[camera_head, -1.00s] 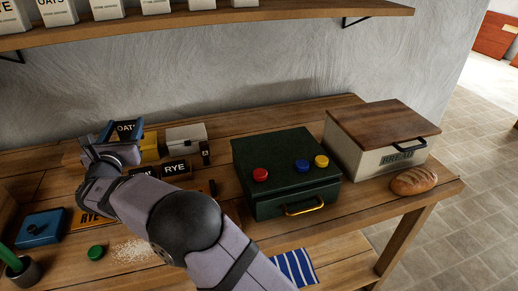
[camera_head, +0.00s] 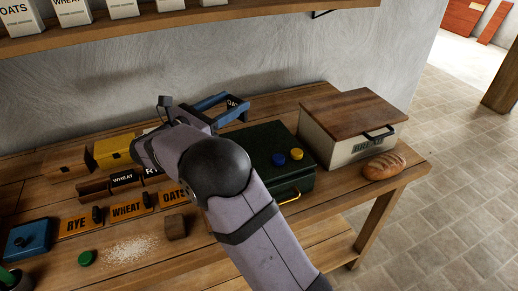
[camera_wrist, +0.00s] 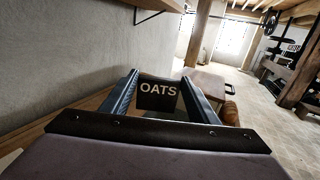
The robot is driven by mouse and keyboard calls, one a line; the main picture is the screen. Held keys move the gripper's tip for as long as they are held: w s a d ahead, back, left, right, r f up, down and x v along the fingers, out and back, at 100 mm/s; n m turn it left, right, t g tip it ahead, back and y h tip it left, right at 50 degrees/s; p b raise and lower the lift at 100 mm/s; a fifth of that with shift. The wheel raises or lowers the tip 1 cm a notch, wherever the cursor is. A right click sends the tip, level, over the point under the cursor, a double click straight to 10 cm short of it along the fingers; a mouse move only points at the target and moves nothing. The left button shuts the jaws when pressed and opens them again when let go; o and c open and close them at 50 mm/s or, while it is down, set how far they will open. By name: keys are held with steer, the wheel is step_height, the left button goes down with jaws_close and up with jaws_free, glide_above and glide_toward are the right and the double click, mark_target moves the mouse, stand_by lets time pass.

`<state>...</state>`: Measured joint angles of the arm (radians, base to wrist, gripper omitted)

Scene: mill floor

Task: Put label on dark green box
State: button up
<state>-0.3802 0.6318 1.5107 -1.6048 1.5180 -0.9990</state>
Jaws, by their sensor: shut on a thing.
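My gripper (camera_head: 235,99) is shut on a black label (camera_head: 233,104) with white OATS lettering. It holds the label in the air near the back left of the dark green box (camera_head: 303,181). In the wrist view the label (camera_wrist: 158,101) sits upright between the two blue fingers, its lettering facing the camera. The dark green box stands on the bench, with a blue knob (camera_head: 279,159) and a yellow knob (camera_head: 297,154) on its lid. My arm hides the box's left part.
A bread box (camera_head: 328,147) and a loaf (camera_head: 384,167) stand right of the green box. At left are a yellow box (camera_head: 113,150), a black WHEAT label (camera_head: 124,179), orange name plates (camera_head: 127,210), a wooden cube (camera_head: 176,226) and spilled grain (camera_head: 132,250). A shelf (camera_head: 150,24) runs above.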

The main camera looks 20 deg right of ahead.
steer(key=shift+s+d+r+m+g, duration=0.3)
steer(key=shift+s+r+g, duration=0.1)
steer(key=shift+s, duration=0.2)
steer(key=shift+f+p, duration=0.7)
steer(key=shift+f, duration=4.35)
steer(key=shift+f, duration=0.15)
steer(key=o, duration=1.1)
steer(key=shift+a, duration=0.1)
steer(key=shift+c, duration=0.2)
